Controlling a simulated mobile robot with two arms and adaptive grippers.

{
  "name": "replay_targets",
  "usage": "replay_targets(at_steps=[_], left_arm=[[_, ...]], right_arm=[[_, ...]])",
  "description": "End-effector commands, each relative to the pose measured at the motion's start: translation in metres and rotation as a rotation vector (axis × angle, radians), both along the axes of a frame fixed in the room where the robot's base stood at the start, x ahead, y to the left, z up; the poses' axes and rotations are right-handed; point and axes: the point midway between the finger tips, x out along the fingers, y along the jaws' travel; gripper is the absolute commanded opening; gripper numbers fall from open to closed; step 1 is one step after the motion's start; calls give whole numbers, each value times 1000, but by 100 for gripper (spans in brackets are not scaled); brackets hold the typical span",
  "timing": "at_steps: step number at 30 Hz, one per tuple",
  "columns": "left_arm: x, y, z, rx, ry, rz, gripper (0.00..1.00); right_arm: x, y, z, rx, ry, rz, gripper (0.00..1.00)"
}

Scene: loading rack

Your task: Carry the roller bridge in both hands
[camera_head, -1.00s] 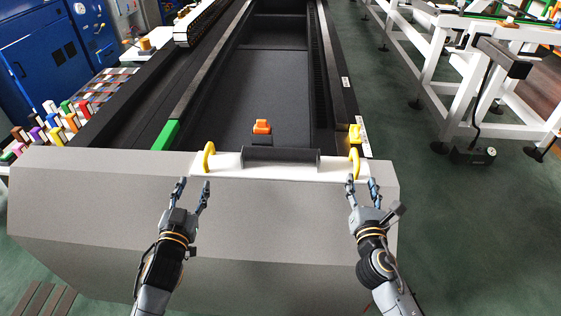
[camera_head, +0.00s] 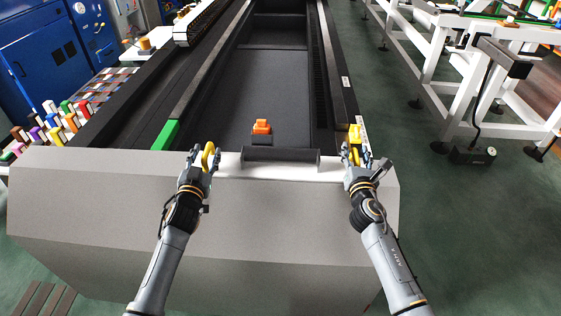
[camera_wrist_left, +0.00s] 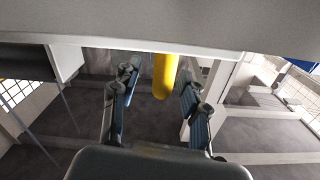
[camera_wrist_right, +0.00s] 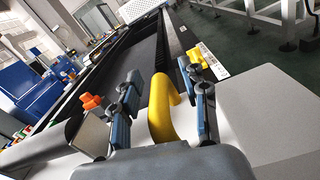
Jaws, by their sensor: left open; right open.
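The roller bridge is a white plate (camera_head: 230,170) with a dark roller (camera_head: 281,156) in its middle and a yellow handle at each end. It lies across the near end of the grey machine. My left gripper (camera_head: 203,154) is open with its fingers on both sides of the left handle (camera_head: 208,153). In the left wrist view the yellow handle (camera_wrist_left: 164,75) hangs between the open fingers. My right gripper (camera_head: 356,156) is open around the right handle. In the right wrist view this handle (camera_wrist_right: 162,108) stands between the spread fingers, apparently clear of them.
An orange knob (camera_head: 261,127) stands behind the roller. A green block (camera_head: 165,135) lies on the left rail. Several coloured blocks (camera_head: 55,125) stand on the far left. A white frame (camera_head: 480,90) stands at the right, with open green floor between.

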Motion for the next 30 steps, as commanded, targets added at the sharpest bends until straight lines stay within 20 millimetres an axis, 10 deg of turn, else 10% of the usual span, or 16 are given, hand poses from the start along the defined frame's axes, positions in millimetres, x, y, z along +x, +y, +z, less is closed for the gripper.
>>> replay_targets(at_steps=[4, 11, 30], left_arm=[[0, 0, 0, 0, 0, 0, 45], [0, 0, 0, 0, 0, 0, 0], [0, -1, 10, 1, -5, -3, 0]], right_arm=[[0, 0, 0, 0, 0, 0, 45], [0, 0, 0, 0, 0, 0, 0], [0, 1, 11, 3, -5, 1, 0]])
